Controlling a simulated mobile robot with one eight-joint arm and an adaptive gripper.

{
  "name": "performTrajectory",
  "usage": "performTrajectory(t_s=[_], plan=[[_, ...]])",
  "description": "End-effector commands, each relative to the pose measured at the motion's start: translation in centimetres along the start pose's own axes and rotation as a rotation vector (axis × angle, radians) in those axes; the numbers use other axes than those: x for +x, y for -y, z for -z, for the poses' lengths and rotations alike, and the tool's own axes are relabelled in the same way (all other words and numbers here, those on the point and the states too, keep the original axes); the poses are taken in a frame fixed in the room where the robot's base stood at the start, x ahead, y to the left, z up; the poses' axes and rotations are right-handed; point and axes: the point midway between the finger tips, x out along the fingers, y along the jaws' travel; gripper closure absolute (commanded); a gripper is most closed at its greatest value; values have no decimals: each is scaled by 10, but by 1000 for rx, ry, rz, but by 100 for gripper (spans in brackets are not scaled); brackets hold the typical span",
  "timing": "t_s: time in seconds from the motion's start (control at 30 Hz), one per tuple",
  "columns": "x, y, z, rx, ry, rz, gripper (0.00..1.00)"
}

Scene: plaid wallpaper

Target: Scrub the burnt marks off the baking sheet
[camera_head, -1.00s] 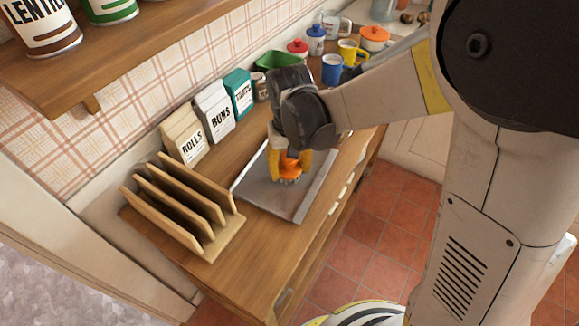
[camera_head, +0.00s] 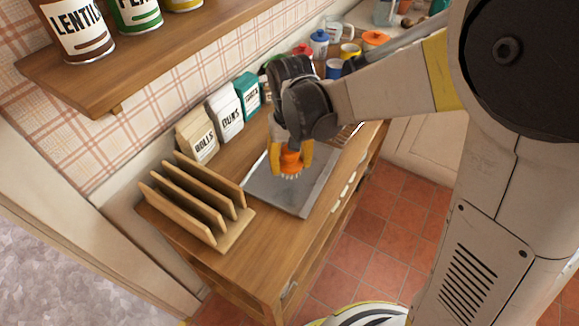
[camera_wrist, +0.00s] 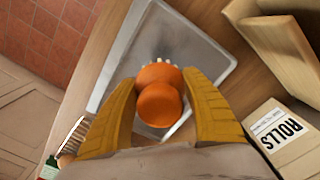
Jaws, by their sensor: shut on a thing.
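My gripper (camera_head: 291,160) is shut on an orange scrubbing brush (camera_head: 291,163) with pale bristles, over the back part of the grey baking sheet (camera_head: 304,192). In the wrist view the yellow fingers (camera_wrist: 160,108) stand either side of the brush's round orange knob (camera_wrist: 159,104), and white bristles show beyond it. The sheet (camera_wrist: 203,62) lies flat on the wooden counter. A faint dark smudge (camera_wrist: 157,45) shows on it just past the bristles. I cannot tell whether the bristles touch the sheet. The brush and fingers hide part of the sheet.
A wooden slatted rack (camera_head: 205,205) stands close to the sheet's left. Paper packets, including ROLLS (camera_head: 198,138), line the wall. Mugs and jars (camera_head: 333,68) crowd the far end. A shelf with cans (camera_head: 150,50) overhangs the counter. Bare counter lies in front left.

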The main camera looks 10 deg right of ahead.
Motion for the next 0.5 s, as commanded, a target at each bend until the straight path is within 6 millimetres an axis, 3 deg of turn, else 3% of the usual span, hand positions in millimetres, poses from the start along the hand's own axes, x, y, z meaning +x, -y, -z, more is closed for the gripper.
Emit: performTrajectory(t_s=[0.3, 0.5], plan=[[-30, -3, 5, 2, 0, 0, 86], [-33, -4, 6, 1, 0, 0, 86]])
